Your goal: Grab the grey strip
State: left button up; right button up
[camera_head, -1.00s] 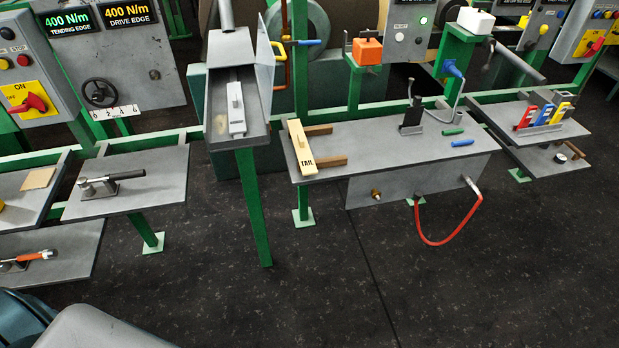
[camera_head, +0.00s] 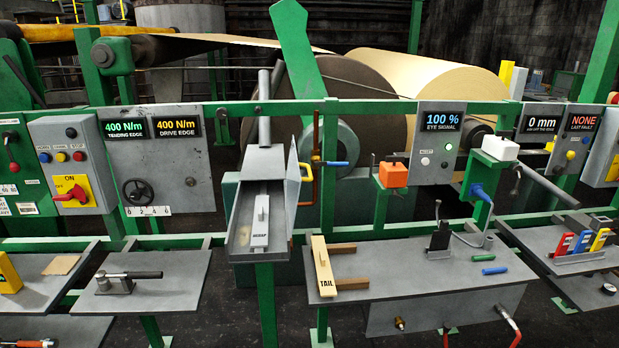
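A light grey strip (camera_head: 260,232) with a small upright handle lies lengthwise in a grey open-topped trough (camera_head: 239,226). Small dark lettering, too small to read surely, is on its near end. The trough stands on a green post left of the picture's middle, with a raised panel along its right side. Neither of my grippers shows in the head view.
A grey bench (camera_head: 420,271) to the right holds a cream block marked TAIL (camera_head: 323,267) on brown bars. An orange box (camera_head: 393,175) stands above it. A shelf with a black-handled tool (camera_head: 117,282) is to the left. Green rails (camera_head: 400,108) run behind.

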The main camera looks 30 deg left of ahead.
aim_at(260, 230)
jog(key=i+l+u, duration=0.15)
jog(key=l, duration=0.2)
jog(key=i+l+u, duration=0.1)
jog(key=l, duration=0.25)
jog(key=i+l+u, duration=0.15)
jog(key=l, duration=0.2)
jog(key=i+l+u, duration=0.1)
jog(key=l, duration=0.3)
jog(key=u, duration=1.05)
